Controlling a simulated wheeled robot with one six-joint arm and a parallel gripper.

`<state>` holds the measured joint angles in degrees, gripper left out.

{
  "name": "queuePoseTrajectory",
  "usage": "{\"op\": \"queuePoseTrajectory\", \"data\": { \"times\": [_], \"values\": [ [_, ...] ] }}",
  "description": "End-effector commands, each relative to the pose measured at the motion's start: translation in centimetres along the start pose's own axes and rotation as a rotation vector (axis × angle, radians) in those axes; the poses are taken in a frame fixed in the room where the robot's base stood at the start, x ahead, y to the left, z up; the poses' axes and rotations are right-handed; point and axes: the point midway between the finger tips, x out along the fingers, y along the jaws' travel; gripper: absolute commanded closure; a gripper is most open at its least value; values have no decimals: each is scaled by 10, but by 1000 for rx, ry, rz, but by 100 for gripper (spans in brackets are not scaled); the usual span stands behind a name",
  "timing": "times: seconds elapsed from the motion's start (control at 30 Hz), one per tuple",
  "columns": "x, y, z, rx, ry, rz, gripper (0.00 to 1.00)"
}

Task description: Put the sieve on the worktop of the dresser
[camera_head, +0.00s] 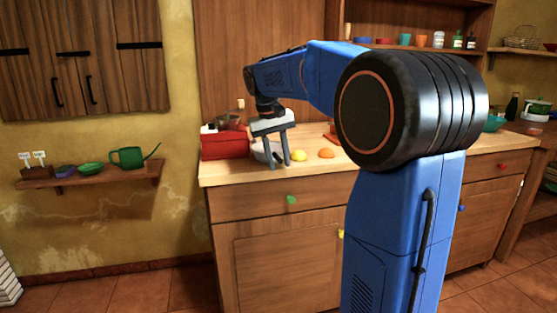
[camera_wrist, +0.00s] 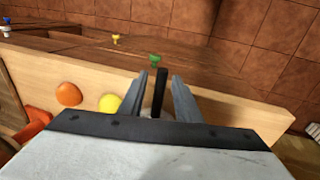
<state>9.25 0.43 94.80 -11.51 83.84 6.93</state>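The sieve (camera_head: 259,152) appears as a grey, round, bowl-like shape on the wooden worktop (camera_head: 228,174), partly hidden behind my gripper's fingers in the head view. My gripper (camera_head: 279,164) points down over the worktop beside it. In the wrist view, a black handle (camera_wrist: 160,92), apparently the sieve's, lies between the two fingers of my gripper (camera_wrist: 161,77). The fingers are apart, with narrow gaps showing on both sides of the handle.
A red box (camera_head: 224,145) stands left of the sieve. A yellow fruit (camera_head: 299,155) and an orange fruit (camera_head: 326,153) lie close on the right. A wall shelf (camera_head: 118,180) holds a green watering can (camera_head: 127,157). The front strip of the worktop is clear.

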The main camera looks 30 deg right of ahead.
Motion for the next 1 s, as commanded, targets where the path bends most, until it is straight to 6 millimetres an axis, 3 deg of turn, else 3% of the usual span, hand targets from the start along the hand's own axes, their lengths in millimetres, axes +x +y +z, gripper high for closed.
{"op": "queuePoseTrajectory", "data": {
  "times": [0.37,0.8,1.0],
  "values": [
    [-9,0,-1,0,2,0,70],
    [-87,0,-1,0,3,0,70],
    [-112,0,-1,-1,2,0,70]
  ]
}}
